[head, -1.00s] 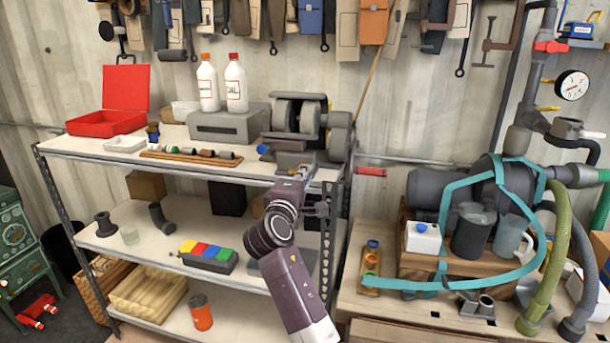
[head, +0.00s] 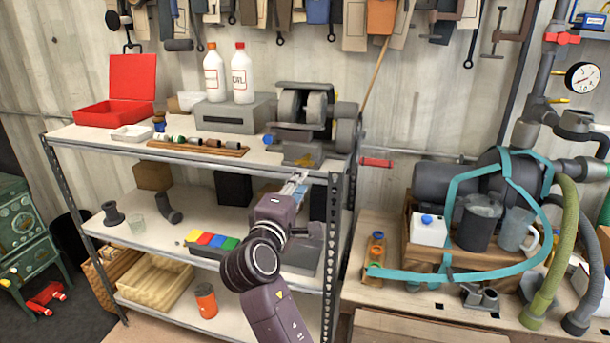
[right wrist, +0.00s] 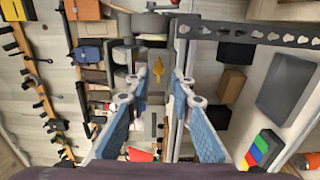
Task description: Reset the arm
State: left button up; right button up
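My right arm reaches up from the bottom centre of the head view. Its gripper (head: 297,182) is at the front edge of the white shelf unit (head: 105,139), just below the grey bench grinder (head: 305,115). In the right wrist view the two blue-padded fingers (right wrist: 160,90) stand apart with nothing between them. The grinder's grey base with a yellow mark (right wrist: 157,68) shows beyond them. My left gripper is in neither current view.
The shelf's perforated post (head: 332,250) stands close to the right of my arm. Two white bottles (head: 239,75) stand on a grey box (head: 235,115). A coloured block set (head: 212,241) lies on the middle shelf. A workbench (head: 450,310) with hoses stands at right.

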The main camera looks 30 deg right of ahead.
jog(key=shift+s+a, duration=0.5)
jog(key=shift+a, duration=0.05)
